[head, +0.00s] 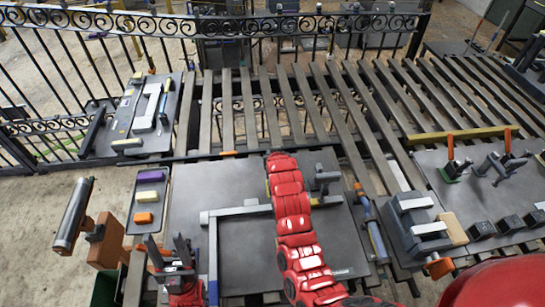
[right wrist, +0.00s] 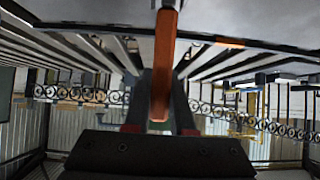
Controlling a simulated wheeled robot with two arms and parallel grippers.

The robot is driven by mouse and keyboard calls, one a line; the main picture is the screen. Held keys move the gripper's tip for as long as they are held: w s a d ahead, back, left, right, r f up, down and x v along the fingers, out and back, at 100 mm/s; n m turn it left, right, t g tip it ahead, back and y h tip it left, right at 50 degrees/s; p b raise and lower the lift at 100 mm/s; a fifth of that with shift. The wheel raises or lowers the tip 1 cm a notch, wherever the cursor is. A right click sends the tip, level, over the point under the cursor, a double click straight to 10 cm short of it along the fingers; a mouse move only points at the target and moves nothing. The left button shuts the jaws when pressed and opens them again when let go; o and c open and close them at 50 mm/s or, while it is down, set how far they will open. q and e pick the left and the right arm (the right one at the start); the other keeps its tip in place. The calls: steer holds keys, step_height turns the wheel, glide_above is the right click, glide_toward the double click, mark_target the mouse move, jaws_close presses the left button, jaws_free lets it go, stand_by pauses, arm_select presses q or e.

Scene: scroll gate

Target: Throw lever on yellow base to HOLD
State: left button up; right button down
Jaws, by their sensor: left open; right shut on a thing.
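On the right panel (head: 425,165), one lever (head: 452,158) has a red-topped handle and a green base. Beside it are a grey lever (head: 490,164) and a lever with an orange handle (head: 508,140). I cannot make out a yellow base or a HOLD mark. My right gripper (right wrist: 160,115) is shut on an orange bar (right wrist: 161,65), seen upright in the right wrist view below a grey panel edge; I cannot tell what the bar belongs to. My left gripper (head: 172,258) is open and empty at the lower left.
A grey central panel (head: 245,250) lies under my arm. A scrollwork fence (head: 120,45) stands behind. A grey clamp-like fixture (head: 425,232) sits right of centre.

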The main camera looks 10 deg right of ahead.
steer(key=shift+s+r+t+b, duration=0.15)
steer(key=shift+s+t+b, duration=0.15)
steer(key=shift+t+b, duration=0.15)
steer(key=c, duration=0.8)
jaws_free()
steer(key=shift+o, duration=0.2)
steer(key=shift+s+r+p, duration=0.3)
steer(key=shift+s+r, duration=0.05)
steer(key=shift+s, duration=0.1)
steer(key=p+v, duration=0.6)
steer(key=v, duration=1)
steer(key=shift+s, duration=0.15)
